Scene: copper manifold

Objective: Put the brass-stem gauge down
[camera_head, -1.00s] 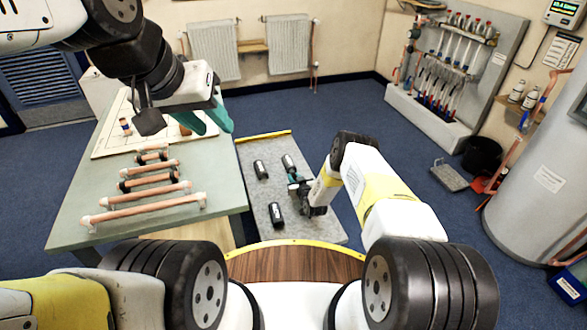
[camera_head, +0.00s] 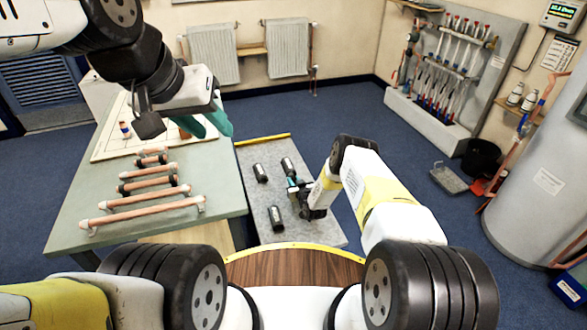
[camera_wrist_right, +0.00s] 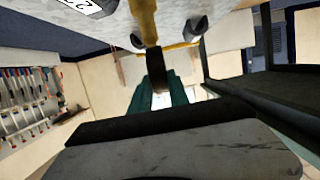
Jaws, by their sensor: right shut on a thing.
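In the right wrist view, the brass-stem gauge shows as a golden stem (camera_wrist_right: 144,18) running into a dark part (camera_wrist_right: 157,68) between my teal fingers. My right gripper (camera_wrist_right: 160,95) is shut on it. In the head view my right gripper (camera_head: 294,186) is low over the grey mat (camera_head: 318,228), beside the black cylinders; the gauge is hard to make out there. Whether it touches the mat I cannot tell. My left gripper (camera_head: 206,122) is open and empty above the far right part of the bench.
A yellow strip (camera_head: 262,139) edges the mat. The green bench (camera_head: 150,228) with several copper pipes stands left. The mat's front right is clear.

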